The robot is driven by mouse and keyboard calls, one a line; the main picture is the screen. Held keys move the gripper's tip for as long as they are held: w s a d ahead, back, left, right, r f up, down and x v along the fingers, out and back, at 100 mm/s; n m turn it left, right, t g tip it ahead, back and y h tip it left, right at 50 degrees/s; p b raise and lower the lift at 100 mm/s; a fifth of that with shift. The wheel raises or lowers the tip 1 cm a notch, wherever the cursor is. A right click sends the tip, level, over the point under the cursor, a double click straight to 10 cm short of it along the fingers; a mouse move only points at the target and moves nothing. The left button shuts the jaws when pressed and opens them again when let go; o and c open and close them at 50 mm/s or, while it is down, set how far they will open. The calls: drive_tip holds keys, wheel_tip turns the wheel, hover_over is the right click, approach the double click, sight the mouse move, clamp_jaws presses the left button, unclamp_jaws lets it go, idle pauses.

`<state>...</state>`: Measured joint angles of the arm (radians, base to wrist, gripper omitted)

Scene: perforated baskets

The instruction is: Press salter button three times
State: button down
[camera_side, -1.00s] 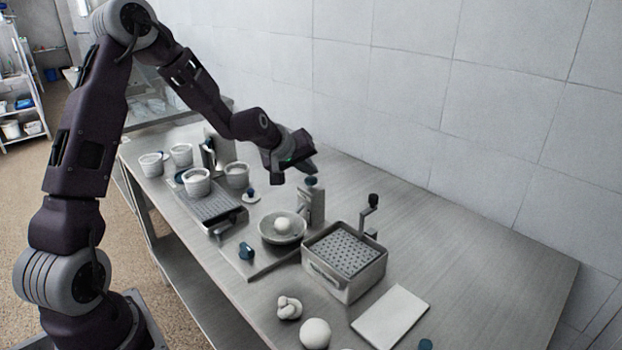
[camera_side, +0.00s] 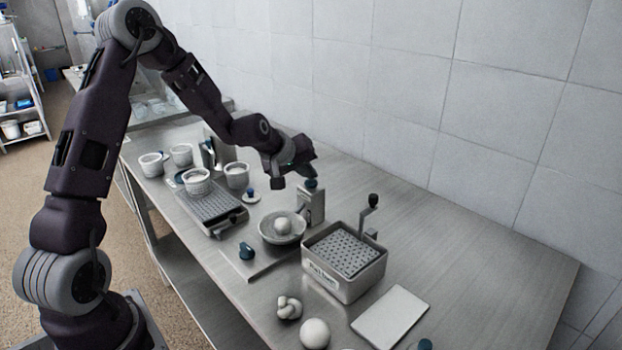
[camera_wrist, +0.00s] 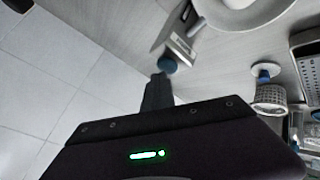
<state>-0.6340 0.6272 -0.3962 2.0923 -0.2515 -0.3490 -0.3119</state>
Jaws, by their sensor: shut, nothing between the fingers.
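The salter, an upright grey post (camera_side: 311,208), stands behind a shallow bowl that holds a white ball (camera_side: 283,226). A round blue button (camera_side: 311,184) caps the post; it also shows in the wrist view (camera_wrist: 166,65). My gripper (camera_side: 296,178) is shut and empty, pointing down just above and beside the button. In the wrist view its dark fingertip (camera_wrist: 160,80) shows right next to the button. I cannot tell if they touch; a small gap seems to remain in the side view.
A perforated box (camera_side: 345,262) with a crank and blurred lettering stands to the right. A flat perforated tray (camera_side: 213,203) and several white cups stand to the left. White balls and a pale board (camera_side: 390,317) lie in front. The table's back right is clear.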

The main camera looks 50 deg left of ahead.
drive_tip(key=shift+r, duration=1)
drive_tip(key=shift+r, duration=2.55)
idle(0.4)
wheel_tip(320, 180, up, 4)
drive_tip(key=shift+f, duration=0.1)
hover_over(309, 183)
drive_tip(key=shift+a+f, duration=0.1)
drive_tip(key=shift+f, duration=4.35)
